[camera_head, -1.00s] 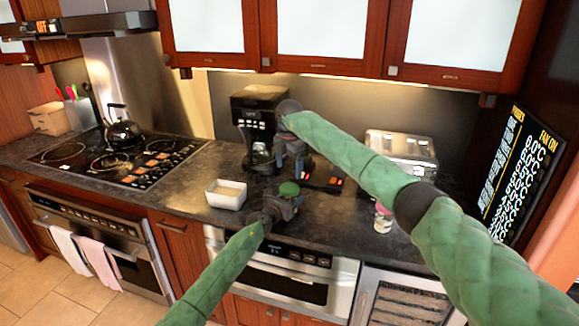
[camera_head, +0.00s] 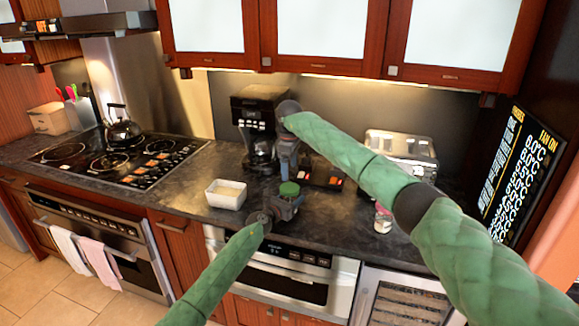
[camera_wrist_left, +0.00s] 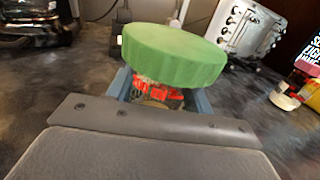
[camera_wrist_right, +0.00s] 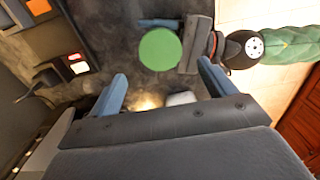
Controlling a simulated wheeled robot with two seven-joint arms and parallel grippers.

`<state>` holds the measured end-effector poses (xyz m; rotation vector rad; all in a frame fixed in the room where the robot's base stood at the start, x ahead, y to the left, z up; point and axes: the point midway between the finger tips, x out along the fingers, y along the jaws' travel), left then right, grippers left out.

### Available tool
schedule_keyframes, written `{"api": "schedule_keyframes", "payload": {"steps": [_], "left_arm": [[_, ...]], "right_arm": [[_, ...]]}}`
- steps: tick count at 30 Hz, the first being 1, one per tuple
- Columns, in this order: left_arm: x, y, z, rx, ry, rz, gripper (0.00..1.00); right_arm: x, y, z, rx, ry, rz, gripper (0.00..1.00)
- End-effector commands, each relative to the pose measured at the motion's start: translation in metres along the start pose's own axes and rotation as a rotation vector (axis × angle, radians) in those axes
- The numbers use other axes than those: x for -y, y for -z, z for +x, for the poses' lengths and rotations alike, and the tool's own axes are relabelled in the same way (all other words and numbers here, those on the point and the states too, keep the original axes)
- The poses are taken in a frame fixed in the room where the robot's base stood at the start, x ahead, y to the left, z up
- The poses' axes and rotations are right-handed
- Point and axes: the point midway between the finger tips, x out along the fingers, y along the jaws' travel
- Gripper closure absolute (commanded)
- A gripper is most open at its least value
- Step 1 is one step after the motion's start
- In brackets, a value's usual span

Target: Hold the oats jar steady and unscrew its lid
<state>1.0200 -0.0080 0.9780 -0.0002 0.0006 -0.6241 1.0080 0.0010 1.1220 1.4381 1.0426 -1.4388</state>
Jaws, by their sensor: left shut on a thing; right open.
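The oats jar has a round green lid (camera_head: 289,189), seated on top. The jar's body (camera_wrist_left: 160,95), with a red label, shows just under the lid in the left wrist view; the rest is hidden. My left gripper (camera_head: 288,205) is shut around the jar at the counter's front, with a blue finger on each side of it. My right gripper (camera_head: 287,174) is open, empty and pointing down, just behind and above the lid. In the right wrist view the lid (camera_wrist_right: 160,49) lies beyond the open fingers, apart from them.
A white square bowl (camera_head: 226,195) stands left of the jar. A coffee maker (camera_head: 258,120) and a toaster (camera_head: 402,150) stand at the back. A small jar (camera_head: 383,217) is to the right. The counter between bowl and stove is clear.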

Motion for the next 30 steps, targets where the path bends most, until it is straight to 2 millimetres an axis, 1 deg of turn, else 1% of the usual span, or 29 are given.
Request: {"api": "schedule_keyframes", "payload": {"steps": [8, 15, 18, 22, 29, 30], "left_arm": [[0.000, 0.000, 0.000, 0.000, 0.000, 0.000, 1.00], [0.000, 0.000, 0.000, 0.000, 0.000, 0.000, 1.00], [0.000, 0.000, 0.000, 0.000, 0.000, 0.000, 1.00], [0.000, 0.000, 0.000, 0.000, 0.000, 0.000, 1.00], [0.000, 0.000, 0.000, 0.000, 0.000, 0.000, 1.00], [0.000, 0.000, 0.000, 0.000, 0.000, 0.000, 1.00]], "right_arm": [[0.001, 0.000, 0.026, 0.001, 0.002, -0.001, 0.17], [0.001, 0.000, 0.060, 0.001, 0.002, -0.001, 0.17], [0.000, 0.000, 0.070, 0.000, 0.001, -0.001, 0.17], [0.000, 0.000, 0.077, 0.000, 0.000, -0.002, 0.17], [0.000, 0.000, 0.078, 0.000, 0.000, -0.003, 0.17], [0.000, 0.000, 0.078, 0.000, 0.000, -0.002, 0.23]]}}
